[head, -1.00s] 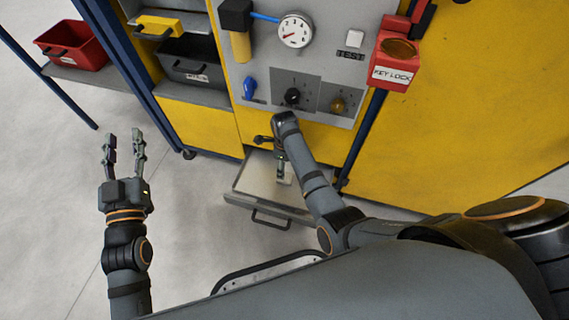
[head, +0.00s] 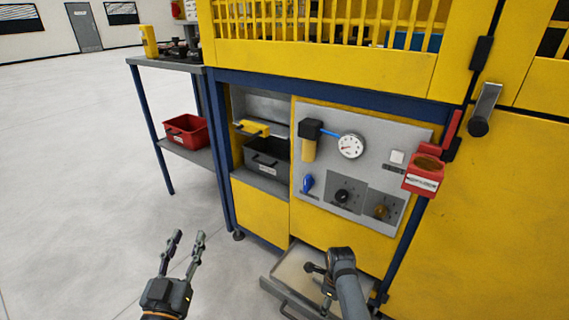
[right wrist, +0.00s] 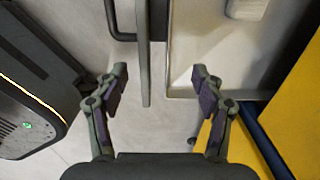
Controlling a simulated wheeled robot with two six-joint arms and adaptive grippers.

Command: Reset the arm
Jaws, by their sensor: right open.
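My left gripper (head: 184,254) is at the lower left of the head view, fingers apart and empty, over bare floor. My right arm (head: 345,280) comes up from the bottom edge, with its wrist over the open drawer (head: 291,264) below the control panel. My right gripper (right wrist: 160,82) is open in the right wrist view, its fingers wide apart with nothing held between them. The drawer's front edge (right wrist: 145,50) runs down from the top between the fingers. No copper tube can be made out.
The yellow machine carries a grey panel (head: 365,150) with a gauge (head: 350,146) and knobs. A red key-lock box (head: 424,176) projects at its right. A shelf with a red bin (head: 186,131) stands left. Floor at the lower left is free.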

